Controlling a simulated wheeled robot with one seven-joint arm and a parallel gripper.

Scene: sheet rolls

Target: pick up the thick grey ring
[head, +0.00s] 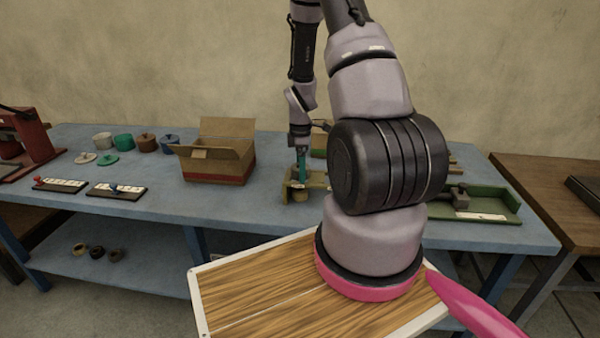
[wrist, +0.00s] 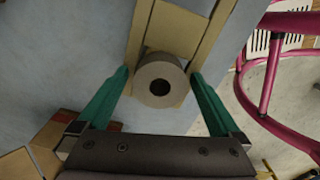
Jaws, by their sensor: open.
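A thick grey ring (wrist: 160,80) with a dark round hole shows in the wrist view, at the end of a pale wooden holder (wrist: 163,35). My gripper (wrist: 160,73) is open, with one green finger on each side of the ring. A small gap shows at the left finger; at the right the gap is very narrow and I cannot tell whether it touches. In the head view my gripper (head: 301,178) points down over the blue table, and the ring (head: 300,195) shows small below it, partly hidden by the fingers.
An open cardboard box (head: 215,165) stands left of my gripper on the blue table (head: 165,203). Several small pots and lids stand farther left. A green tray (head: 490,208) lies at the right, partly behind my arm. Several dark rings (head: 97,252) lie on the lower shelf.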

